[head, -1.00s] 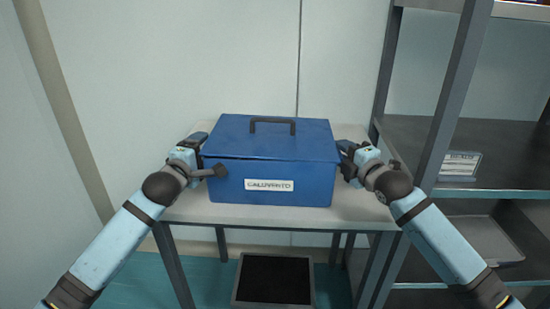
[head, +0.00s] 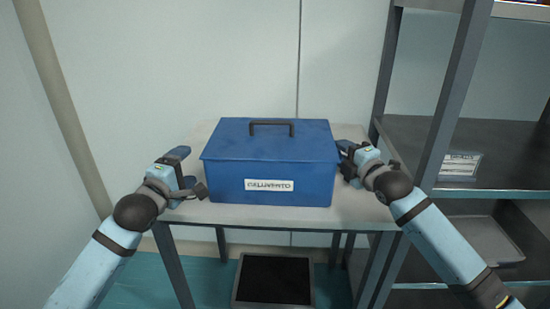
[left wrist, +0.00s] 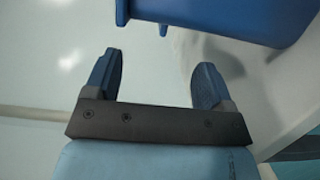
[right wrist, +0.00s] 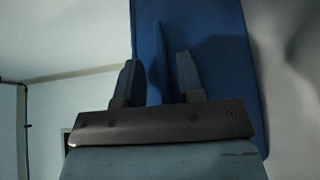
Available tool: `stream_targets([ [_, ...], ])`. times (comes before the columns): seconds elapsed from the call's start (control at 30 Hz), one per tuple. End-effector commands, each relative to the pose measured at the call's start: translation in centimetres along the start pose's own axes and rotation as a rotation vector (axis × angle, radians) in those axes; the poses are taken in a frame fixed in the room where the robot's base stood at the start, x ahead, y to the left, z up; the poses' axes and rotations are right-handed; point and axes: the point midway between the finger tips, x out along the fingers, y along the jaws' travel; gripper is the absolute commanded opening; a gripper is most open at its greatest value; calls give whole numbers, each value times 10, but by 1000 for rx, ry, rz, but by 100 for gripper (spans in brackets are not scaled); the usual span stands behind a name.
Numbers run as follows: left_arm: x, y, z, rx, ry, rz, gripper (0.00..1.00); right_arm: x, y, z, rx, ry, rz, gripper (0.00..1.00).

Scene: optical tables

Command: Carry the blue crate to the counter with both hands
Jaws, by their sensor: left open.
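The blue crate (head: 270,165) with a dark top handle and a white label stands upright on a small pale table (head: 300,214). My left gripper (head: 184,167) is open and empty, left of the crate and apart from it. The left wrist view (left wrist: 156,75) shows a clear gap between its fingers, with the crate's edge (left wrist: 215,14) beyond them. My right gripper (head: 350,155) is at the crate's right side. In the right wrist view its fingers (right wrist: 158,78) stand partly closed, one on each side of a blue fin of the crate (right wrist: 157,50); firm contact is unclear.
A grey metal shelf unit (head: 441,110) stands close on the right, with a small labelled card (head: 460,165) and a grey tray (head: 487,240) on it. A dark framed panel (head: 273,280) lies low beneath the table. A pale wall is behind.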

Motion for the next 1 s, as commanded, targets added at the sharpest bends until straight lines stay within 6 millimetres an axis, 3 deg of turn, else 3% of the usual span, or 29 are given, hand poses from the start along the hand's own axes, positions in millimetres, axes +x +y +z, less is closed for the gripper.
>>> stream_targets([
  [0.03,0,0,0,0,0,0,76,0,0,0,0,0,0,45],
  [0.17,0,0,0,0,0,0,76,0,0,0,0,0,0,75],
  [0.2,0,0,0,0,0,0,76,0,0,0,0,0,0,76],
  [0.57,0,0,0,0,0,0,76,0,10,0,-2,0,2,76],
  [1.0,0,0,0,0,0,0,76,0,88,0,-3,0,4,76],
])
